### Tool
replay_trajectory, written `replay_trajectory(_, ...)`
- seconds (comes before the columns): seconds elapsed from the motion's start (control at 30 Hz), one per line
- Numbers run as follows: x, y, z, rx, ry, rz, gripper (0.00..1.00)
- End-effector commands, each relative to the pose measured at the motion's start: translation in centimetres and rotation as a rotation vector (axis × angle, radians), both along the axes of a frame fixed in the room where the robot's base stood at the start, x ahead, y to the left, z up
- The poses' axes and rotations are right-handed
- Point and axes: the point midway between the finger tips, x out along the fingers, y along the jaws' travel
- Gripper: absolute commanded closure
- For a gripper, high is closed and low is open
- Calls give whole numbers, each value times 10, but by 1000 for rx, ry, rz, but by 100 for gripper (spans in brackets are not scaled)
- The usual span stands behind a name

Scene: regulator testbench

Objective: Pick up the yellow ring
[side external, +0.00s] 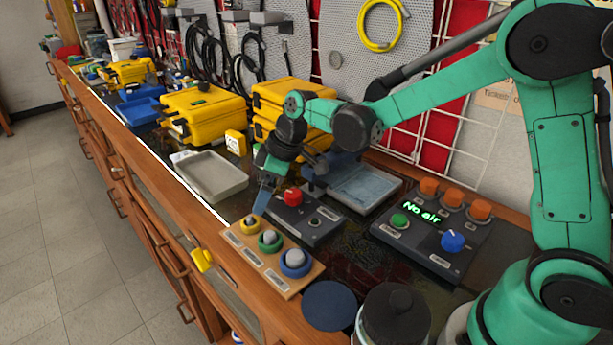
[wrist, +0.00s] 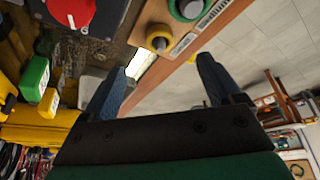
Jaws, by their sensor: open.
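The yellow ring (side external: 249,224) sits around a grey post on a wooden board (side external: 275,283) near the bench's front edge. In the wrist view the ring (wrist: 152,44) shows ahead of my fingers. A green ring (side external: 264,245) and a blue ring (side external: 288,272) sit around the other posts of the board. My gripper (side external: 262,200) is just above and behind the yellow ring, with a blue finger angled down. In the wrist view my gripper (wrist: 163,72) has its two blue fingers wide apart, with nothing between them. The ring appears apart from the fingers.
A dark box with a red button (side external: 293,198) stands close behind the board. A grey tray (side external: 205,192) lies to the left. A "No air" panel (side external: 430,232) and a jar (side external: 397,315) are to the right. Yellow cases (side external: 203,110) stand at the back.

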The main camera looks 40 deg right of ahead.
Motion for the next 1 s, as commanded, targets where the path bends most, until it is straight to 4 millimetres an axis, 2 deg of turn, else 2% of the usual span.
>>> replay_trajectory(0.2, 11, 5, -19, 4, 11, 72, 15)
replay_trajectory(0.6, 23, 18, -61, 4, 10, 72, 15)
replay_trajectory(0.77, 25, 20, -68, 4, 10, 72, 15)
replay_trajectory(1.0, 25, 20, -69, 4, 10, 71, 15)
